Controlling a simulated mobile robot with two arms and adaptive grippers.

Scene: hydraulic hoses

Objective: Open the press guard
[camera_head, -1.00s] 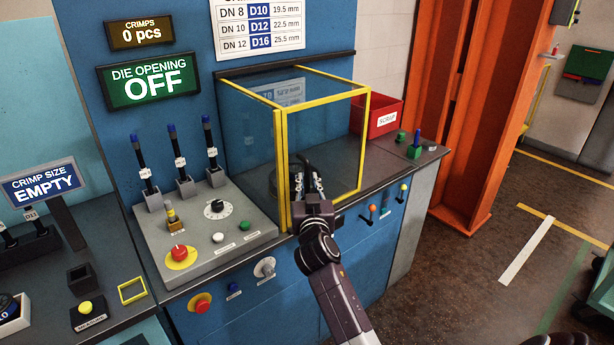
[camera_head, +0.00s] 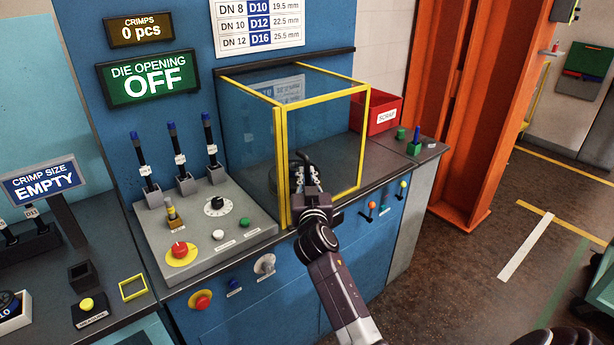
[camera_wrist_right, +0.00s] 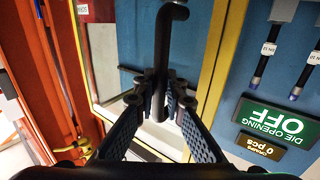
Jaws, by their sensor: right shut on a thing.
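The press guard (camera_head: 278,170) is a clear box with a yellow frame on the press bench, and it looks closed. My right gripper (camera_head: 307,180) is at its front, just right of the yellow front post. In the right wrist view my right gripper (camera_wrist_right: 160,95) has its two fingers shut around a bent black handle bar (camera_wrist_right: 163,60), with the yellow post (camera_wrist_right: 222,60) to the right. The handle also shows in the head view (camera_head: 303,157), partly hidden by the fingers. My left gripper is not in view.
A control panel (camera_head: 208,240) with levers, knobs and a red button (camera_head: 179,250) stands left of the guard. A red scrap bin (camera_head: 384,112) and a green block with a blue pin (camera_head: 415,146) stand to its right. An orange column (camera_head: 470,130) rises further right.

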